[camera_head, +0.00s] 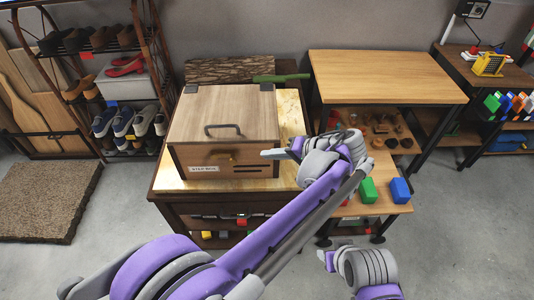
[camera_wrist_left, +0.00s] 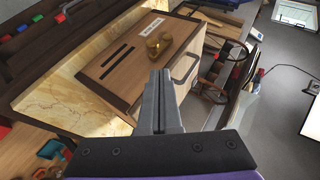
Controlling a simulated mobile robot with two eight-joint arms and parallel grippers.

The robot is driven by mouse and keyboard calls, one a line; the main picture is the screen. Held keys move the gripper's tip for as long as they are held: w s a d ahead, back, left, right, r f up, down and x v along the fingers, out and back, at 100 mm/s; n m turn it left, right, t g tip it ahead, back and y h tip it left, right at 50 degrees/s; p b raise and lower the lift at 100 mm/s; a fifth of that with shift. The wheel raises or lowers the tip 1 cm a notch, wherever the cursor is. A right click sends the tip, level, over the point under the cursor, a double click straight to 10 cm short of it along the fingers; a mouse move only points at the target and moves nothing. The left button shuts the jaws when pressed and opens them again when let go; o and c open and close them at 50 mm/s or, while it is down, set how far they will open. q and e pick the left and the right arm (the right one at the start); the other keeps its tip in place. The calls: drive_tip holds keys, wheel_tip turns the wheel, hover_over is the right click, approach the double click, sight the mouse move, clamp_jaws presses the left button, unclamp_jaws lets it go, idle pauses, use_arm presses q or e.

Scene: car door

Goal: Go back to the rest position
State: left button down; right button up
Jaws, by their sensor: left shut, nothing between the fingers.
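My left arm reaches from the lower left across the front of a wooden box (camera_head: 222,115). My left gripper (camera_head: 268,154) is shut and empty, pointing left just in front of the box's lower right front. In the left wrist view its fingers (camera_wrist_left: 160,78) are together, with the box front (camera_wrist_left: 130,68) beyond them; I cannot tell the exact gap. My right gripper (camera_head: 327,258) shows only partly at the bottom right, low over the floor, and its finger opening cannot be made out.
The box, with a handle on its lid, stands on a marble-topped cabinet (camera_head: 290,110). A wooden table (camera_head: 380,75) with lower shelves stands to the right, with green (camera_head: 368,190) and blue (camera_head: 400,190) blocks. A shoe rack (camera_head: 120,75) is at left. Floor (camera_head: 450,240) at right is clear.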

idle(0.3)
use_arm(q)
drive_tip(key=s+a+f+n+g+h+p, duration=0.1)
drive_tip(key=s+a+h, duration=0.2)
drive_tip(key=s+a, duration=0.55)
drive_tip(key=s+a+f+g+h+p, duration=0.1)
drive_tip(key=s+a+f+h, duration=0.3)
drive_tip(key=a, duration=0.7)
drive_tip(key=s+a+f+n+t+h+p, duration=0.1)
drive_tip(key=s+a+n+h, duration=0.1)
drive_tip(key=s, duration=0.8)
drive_tip(key=shift+a+f+h, duration=0.2)
drive_tip(key=shift+f+h, duration=0.1)
